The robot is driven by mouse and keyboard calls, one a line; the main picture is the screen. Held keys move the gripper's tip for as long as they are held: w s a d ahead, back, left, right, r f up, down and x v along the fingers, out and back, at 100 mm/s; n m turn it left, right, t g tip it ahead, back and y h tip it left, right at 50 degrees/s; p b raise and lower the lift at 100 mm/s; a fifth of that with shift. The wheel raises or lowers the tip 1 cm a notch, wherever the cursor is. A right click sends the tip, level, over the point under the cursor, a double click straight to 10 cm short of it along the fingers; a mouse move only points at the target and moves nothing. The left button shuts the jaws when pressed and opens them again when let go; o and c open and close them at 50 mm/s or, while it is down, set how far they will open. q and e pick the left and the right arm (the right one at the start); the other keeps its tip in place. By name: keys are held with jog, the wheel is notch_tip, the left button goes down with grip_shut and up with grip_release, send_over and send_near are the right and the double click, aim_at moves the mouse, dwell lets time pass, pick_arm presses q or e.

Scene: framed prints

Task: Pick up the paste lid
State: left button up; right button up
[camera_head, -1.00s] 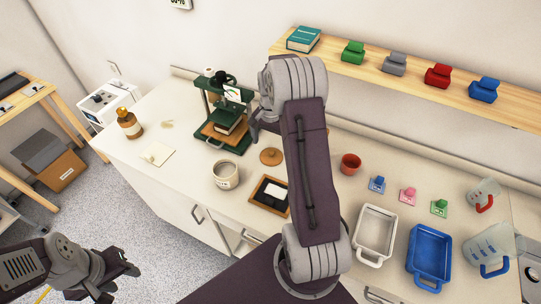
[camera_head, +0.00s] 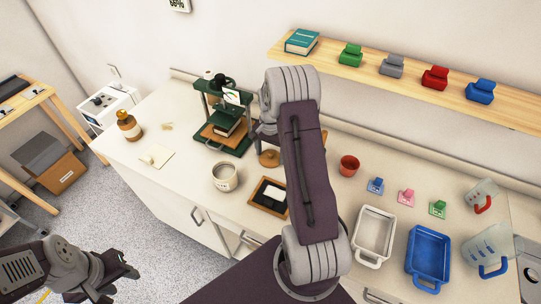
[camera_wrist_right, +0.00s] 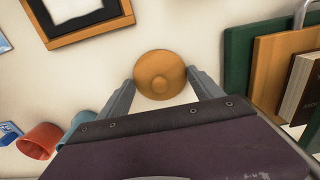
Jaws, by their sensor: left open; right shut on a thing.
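The paste lid (camera_head: 268,159) is a round tan-brown disc with a small knob, on the white counter beside the green press. In the right wrist view the lid (camera_wrist_right: 160,68) sits between the tips of my right gripper (camera_wrist_right: 163,84). My right gripper (camera_head: 262,141) is shut on it, partly hidden by my own arm in the head view. I cannot tell any gap between lid and counter. The open white jar (camera_head: 225,177) stands to the left of and in front of the lid. My left gripper (camera_head: 128,277) is open and empty, low at the left, away from the counter.
A red cup (camera_head: 349,165), a white tray (camera_head: 359,239) and a blue tray (camera_head: 413,260) are to the right.

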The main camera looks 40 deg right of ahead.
jog(key=r, duration=0.4)
jog(key=shift+s+d+r, duration=0.25)
jog(key=shift+s+r, duration=0.05)
jog(key=s+d+r+b, duration=0.1)
jog(key=s+d+r, duration=0.4)
jog(key=s, duration=0.4)
jog(key=shift+s+r, duration=0.15)
jog(key=shift+r, duration=0.5)
jog(key=shift+s+d, duration=0.1)
jog(key=shift+d, duration=0.05)
grip_shut()
jog(key=o, duration=1)
grip_release()
jog(key=shift+c, duration=0.2)
